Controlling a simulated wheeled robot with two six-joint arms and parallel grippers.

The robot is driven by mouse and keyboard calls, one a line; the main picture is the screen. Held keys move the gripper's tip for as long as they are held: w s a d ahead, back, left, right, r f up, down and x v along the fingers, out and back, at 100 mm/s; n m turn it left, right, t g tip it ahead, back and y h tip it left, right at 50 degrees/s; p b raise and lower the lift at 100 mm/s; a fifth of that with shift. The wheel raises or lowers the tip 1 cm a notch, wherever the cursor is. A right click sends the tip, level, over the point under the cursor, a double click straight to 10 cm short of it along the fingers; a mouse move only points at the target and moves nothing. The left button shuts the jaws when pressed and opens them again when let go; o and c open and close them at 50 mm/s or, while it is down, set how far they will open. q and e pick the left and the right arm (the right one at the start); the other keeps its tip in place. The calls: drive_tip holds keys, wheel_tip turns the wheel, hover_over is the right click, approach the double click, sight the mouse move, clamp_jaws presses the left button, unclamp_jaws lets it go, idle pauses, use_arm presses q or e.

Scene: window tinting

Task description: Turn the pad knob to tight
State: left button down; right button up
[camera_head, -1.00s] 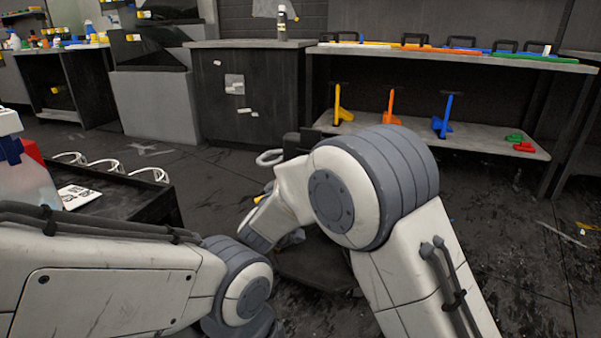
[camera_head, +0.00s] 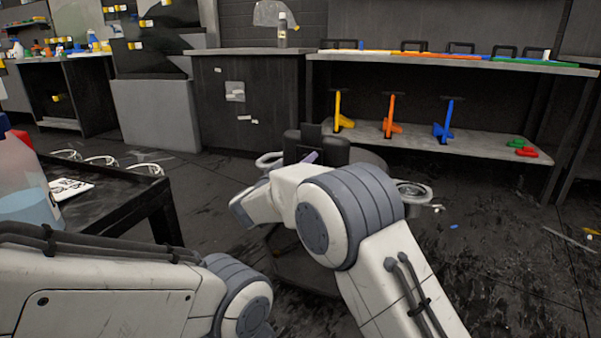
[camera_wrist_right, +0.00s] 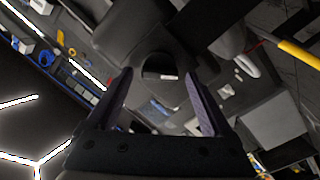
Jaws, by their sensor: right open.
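The pad knob cannot be clearly made out. A dark rounded part (camera_wrist_right: 160,66) with a pale mark, possibly the knob, lies between and beyond my right gripper's fingertips in the right wrist view. My right gripper (camera_wrist_right: 159,76) is open, with its two purple-grey fingers apart on either side of that part. I cannot tell whether they touch it. In the head view, a dark block-like unit (camera_head: 318,142) stands beyond my right arm, and a purple sliver of the gripper shows in front of it. My left arm enters from the left; its gripper is out of sight.
A black cart (camera_head: 110,200) with a bottle (camera_head: 30,205) and white rings stands at left. Metal rings flank the dark unit. A shelf bench (camera_head: 470,146) with coloured tools stands behind. The floor at right is mostly clear, with small scraps.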

drive_tip(key=shift+w+d, duration=0.1)
drive_tip(key=shift+w, duration=0.15)
